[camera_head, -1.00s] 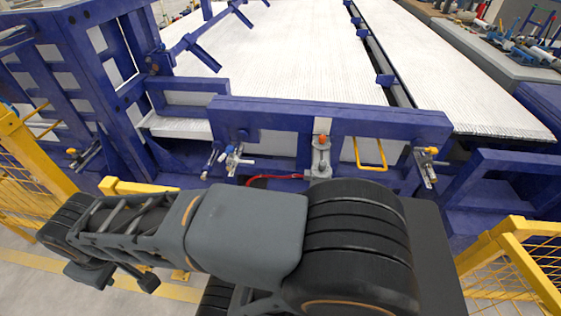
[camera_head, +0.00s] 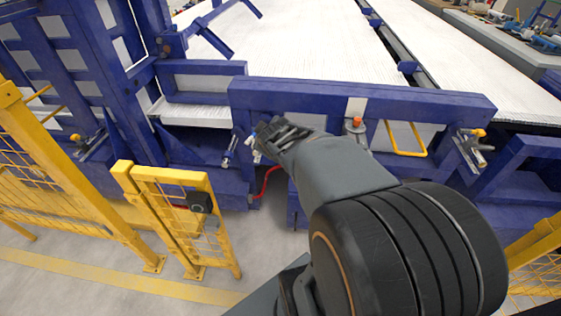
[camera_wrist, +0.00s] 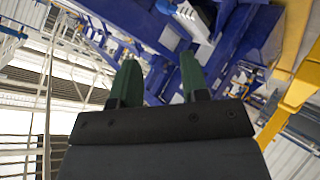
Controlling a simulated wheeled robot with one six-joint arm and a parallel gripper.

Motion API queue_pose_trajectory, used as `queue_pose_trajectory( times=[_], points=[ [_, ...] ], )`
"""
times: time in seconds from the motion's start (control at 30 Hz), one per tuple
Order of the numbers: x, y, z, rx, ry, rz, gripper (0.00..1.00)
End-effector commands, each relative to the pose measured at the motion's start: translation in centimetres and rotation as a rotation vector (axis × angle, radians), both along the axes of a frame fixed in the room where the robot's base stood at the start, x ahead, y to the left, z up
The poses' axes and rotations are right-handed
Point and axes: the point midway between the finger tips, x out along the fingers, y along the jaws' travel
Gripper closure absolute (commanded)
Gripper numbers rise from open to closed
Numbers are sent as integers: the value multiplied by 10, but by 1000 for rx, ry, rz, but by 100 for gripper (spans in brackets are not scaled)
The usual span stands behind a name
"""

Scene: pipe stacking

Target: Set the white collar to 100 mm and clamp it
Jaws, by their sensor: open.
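My gripper (camera_head: 264,140) reaches away from me to the front of the blue frame, left of its middle. In the wrist view its two green fingers (camera_wrist: 160,78) stand apart with nothing between them. A small metal stop fitting (camera_head: 229,150) is on the blue frame just left of the gripper. Another fitting with a whitish part is mostly hidden behind the gripper. I cannot make out for sure which part is the white collar, nor its scale or clamp. In the wrist view a pale block (camera_wrist: 192,22) shows beyond the fingertips against blue steel, apart from them.
A blue cross beam (camera_head: 460,102) runs behind the arm. A yellow handle (camera_head: 406,140) and an orange-topped fitting (camera_head: 355,126) are on it. Another fitting (camera_head: 471,148) is at the right. A yellow gate (camera_head: 180,215) stands at the left. White pipes (camera_head: 290,50) fill the bed behind.

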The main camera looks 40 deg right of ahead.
Motion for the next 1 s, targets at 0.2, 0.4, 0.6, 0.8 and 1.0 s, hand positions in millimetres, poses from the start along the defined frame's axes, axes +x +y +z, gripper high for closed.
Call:
queue_pose_trajectory(
  times=[0.2, 0.4, 0.6, 0.8, 1.0],
  points=[
    [26, -82, -92, -387, -153, 283, 59],
    [17, -110, -145, -581, -258, 522, 59],
    [3, -116, -171, -658, -334, 655, 59],
    [13, -116, -178, -677, -361, 698, 59],
    [49, -114, -183, -676, -361, 699, 59]
  ],
)
